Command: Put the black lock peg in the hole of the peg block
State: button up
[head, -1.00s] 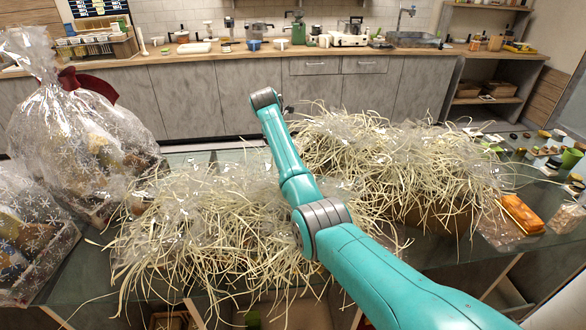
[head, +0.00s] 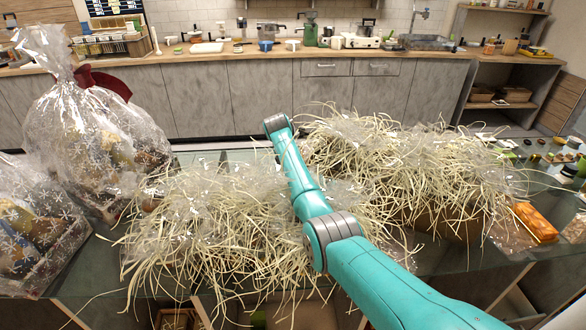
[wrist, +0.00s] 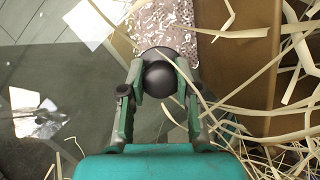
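In the wrist view my gripper (wrist: 160,72) has both fingers closed in on a smooth black rounded piece (wrist: 160,80), with a fingertip against each side. It looks like the black lock peg seen end-on; its far part is hidden. In the head view my arm reaches over the table and its far end bends down behind the straw, so the gripper is hidden there. I cannot make out the peg block or its hole in either view.
A white-and-brown speckled thing (wrist: 165,22) lies just beyond the black piece, beside a brown box wall (wrist: 240,50) with loose straw. In the head view, straw-filled hampers (head: 215,235) flank my arm and a wrapped gift bag (head: 95,135) stands left. An orange item (head: 535,220) lies right.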

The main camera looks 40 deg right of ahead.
jog(key=shift+o, duration=1.2)
jog(key=shift+r, duration=0.15)
